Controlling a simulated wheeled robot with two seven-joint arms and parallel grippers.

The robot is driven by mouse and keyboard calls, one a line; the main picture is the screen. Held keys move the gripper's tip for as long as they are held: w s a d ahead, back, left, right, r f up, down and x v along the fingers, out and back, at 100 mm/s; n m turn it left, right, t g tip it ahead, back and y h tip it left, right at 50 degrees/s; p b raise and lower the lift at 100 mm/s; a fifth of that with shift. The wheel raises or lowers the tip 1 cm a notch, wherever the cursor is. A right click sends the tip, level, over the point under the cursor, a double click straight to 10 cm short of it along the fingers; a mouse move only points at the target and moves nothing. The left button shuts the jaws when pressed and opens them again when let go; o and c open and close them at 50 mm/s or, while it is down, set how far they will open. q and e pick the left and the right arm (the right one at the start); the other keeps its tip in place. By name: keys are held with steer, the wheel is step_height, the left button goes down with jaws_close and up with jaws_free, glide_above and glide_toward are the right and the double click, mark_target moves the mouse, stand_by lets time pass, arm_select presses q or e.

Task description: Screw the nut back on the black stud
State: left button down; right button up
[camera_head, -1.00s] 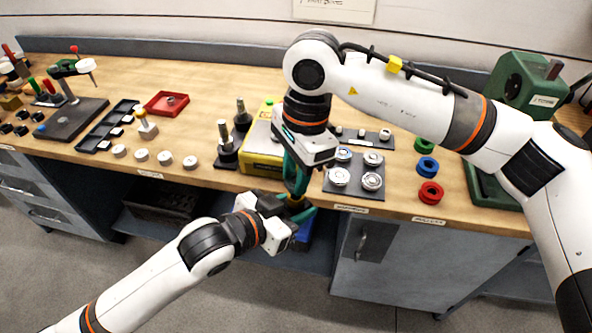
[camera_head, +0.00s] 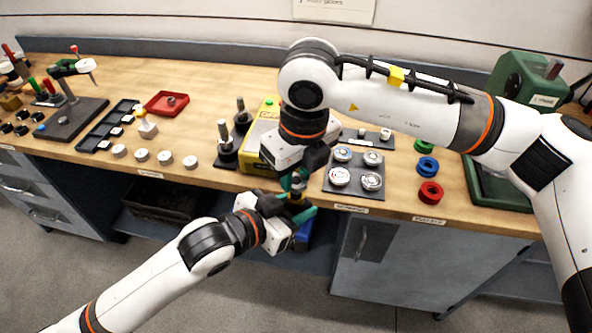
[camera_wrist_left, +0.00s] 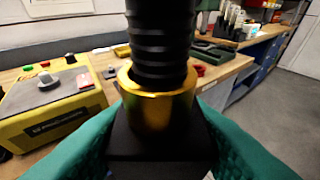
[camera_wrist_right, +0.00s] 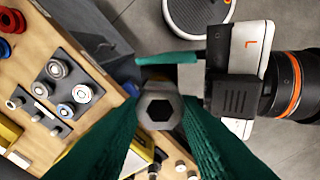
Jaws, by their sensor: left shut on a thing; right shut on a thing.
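My left gripper (camera_head: 290,207) is shut on the black square base (camera_wrist_left: 160,145) of the black stud (camera_wrist_left: 160,50), which stands upright in its green fingers. A brass collar (camera_wrist_left: 150,105) surrounds the stud's foot; its ribbed shaft runs out of the top of the left wrist view. My right gripper (camera_head: 297,178) is directly above the left one, pointing down. In the right wrist view, its green fingers are shut on a grey nut (camera_wrist_right: 173,99) with a dark six-sided centre (camera_wrist_right: 160,111). How far the nut sits on the threads is hidden.
Both grippers are in front of the bench edge. Behind them are a yellow box (camera_head: 258,160) and a dark plate (camera_head: 354,190) with several round silver parts. Green, blue and red rings (camera_head: 430,193) lie to the right. A blue item shows below the left gripper.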

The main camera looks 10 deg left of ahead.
steer(key=m, duration=0.5)
steer(key=shift+s+h, duration=0.1)
steer(key=shift+h, duration=0.2)
steer(key=o, duration=1.8)
steer(key=shift+a, duration=0.1)
steer(key=shift+o, duration=0.2)
steer(key=shift+s+a, duration=0.1)
steer(key=shift+c, duration=0.3)
